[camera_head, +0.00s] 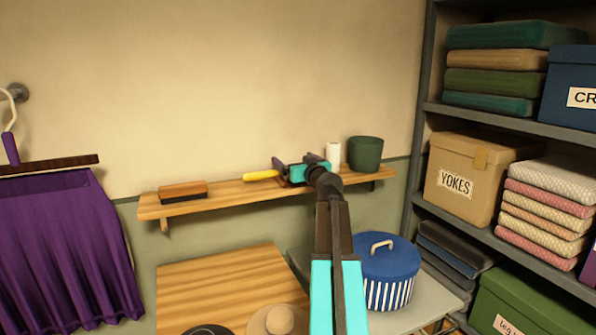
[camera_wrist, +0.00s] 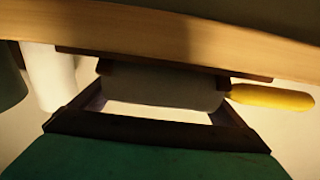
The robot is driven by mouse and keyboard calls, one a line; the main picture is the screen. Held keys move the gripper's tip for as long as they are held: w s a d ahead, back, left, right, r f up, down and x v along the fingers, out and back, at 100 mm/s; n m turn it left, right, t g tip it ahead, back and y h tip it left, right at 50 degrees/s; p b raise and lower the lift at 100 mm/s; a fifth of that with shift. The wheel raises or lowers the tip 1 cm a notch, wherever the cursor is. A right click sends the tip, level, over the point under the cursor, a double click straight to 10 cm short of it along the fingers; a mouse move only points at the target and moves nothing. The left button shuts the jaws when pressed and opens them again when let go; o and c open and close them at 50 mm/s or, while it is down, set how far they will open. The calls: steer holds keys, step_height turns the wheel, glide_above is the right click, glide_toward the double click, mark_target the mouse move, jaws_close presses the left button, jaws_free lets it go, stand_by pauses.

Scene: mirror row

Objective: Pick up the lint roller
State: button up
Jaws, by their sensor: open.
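The lint roller lies on the wooden wall shelf, its yellow handle (camera_head: 261,175) pointing left in the head view. Its grey roller body is mostly hidden there by my gripper (camera_head: 284,173). In the wrist view the lint roller (camera_wrist: 165,86) lies across the picture, with its yellow handle at the right. My gripper (camera_wrist: 160,95) is open, with its dark fingers spread towards the two ends of the roller body. The fingertips are close to the body; I cannot tell whether they touch it.
The wooden shelf (camera_head: 228,192) also holds a brush (camera_head: 183,191) at the left. A white cylinder (camera_head: 333,154) and a dark green pot (camera_head: 365,153) stand close to the right of my gripper. A blue lidded pot (camera_head: 388,262) stands below. The shelf between brush and handle is clear.

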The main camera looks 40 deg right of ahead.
steer(key=c, duration=1.1)
steer(key=shift+r, duration=0.2)
steer(key=shift+r+b, duration=0.35)
steer(key=shift+r, duration=1.05)
steer(key=shift+s+r, duration=0.15)
steer(key=shift+r, duration=0.05)
steer(key=r+b+v, duration=0.1)
steer(key=b+v, duration=0.1)
steer(key=v, duration=1.3)
steer(key=shift+s+r+b, duration=0.15)
steer(key=shift+s+b, duration=0.2)
steer(key=shift+s, duration=0.05)
